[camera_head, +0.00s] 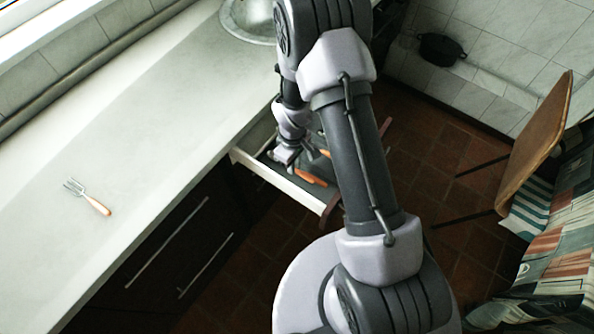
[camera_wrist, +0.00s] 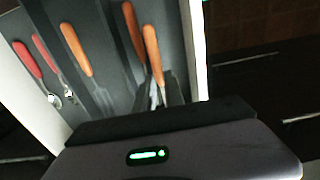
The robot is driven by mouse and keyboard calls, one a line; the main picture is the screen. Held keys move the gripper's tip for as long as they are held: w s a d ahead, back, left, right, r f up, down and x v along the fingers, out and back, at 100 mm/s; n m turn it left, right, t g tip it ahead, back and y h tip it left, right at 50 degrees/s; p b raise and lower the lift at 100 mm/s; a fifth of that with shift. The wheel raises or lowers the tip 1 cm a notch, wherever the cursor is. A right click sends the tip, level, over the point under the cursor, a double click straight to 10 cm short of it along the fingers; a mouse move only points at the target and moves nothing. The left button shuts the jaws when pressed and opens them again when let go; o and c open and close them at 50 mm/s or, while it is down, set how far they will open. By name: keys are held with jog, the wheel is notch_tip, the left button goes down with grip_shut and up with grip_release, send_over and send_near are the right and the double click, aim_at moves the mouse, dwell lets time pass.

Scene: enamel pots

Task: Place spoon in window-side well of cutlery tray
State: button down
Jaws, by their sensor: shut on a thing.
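The dark grey cutlery tray (camera_wrist: 105,15) lies in an open drawer; part of it shows in the head view, partly covered by my arm. My gripper (camera_wrist: 160,98) is low over the tray, its dark fingers shut on a piece with an orange wooden handle, which I take as the spoon (camera_wrist: 152,55). Its handle points up in the wrist view; its metal end is mostly hidden between the fingers. In the head view my gripper (camera_head: 290,158) is inside the drawer area, and its fingertips are hard to make out.
Two red-handled pieces (camera_wrist: 27,59), an orange-handled fork (camera_wrist: 75,50) and another orange-handled piece (camera_wrist: 132,28) lie in the tray. The drawer's pale wall (camera_head: 285,182) stands close by. A fork (camera_head: 90,198) lies on the otherwise clear counter (camera_head: 130,130). A chair (camera_head: 535,140) stands right.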

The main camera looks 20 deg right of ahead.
notch_tip(320, 180, down, 3)
jog(key=shift+r+b, duration=0.1)
jog(key=shift+b, duration=0.3)
jog(key=shift+r, duration=0.1)
jog(key=c, duration=1.4)
grip_release()
jog(key=shift+c, duration=0.2)
jog(key=s+a+r+m+t+p, duration=0.1)
jog(key=s+r+m+p, duration=0.15)
jog(key=r, duration=1.35)
jog(key=s+r+m+t+p, duration=0.1)
jog(key=r+m+t+p, duration=0.15)
jog(key=r, duration=1.35)
jog(key=s+a+r+m+t+y, duration=0.2)
jog(key=s+r+m, duration=0.4)
jog(key=s+r, duration=0.6)
jog(key=s+a, duration=0.1)
jog(key=s, duration=0.2)
jog(key=shift+m, duration=0.3)
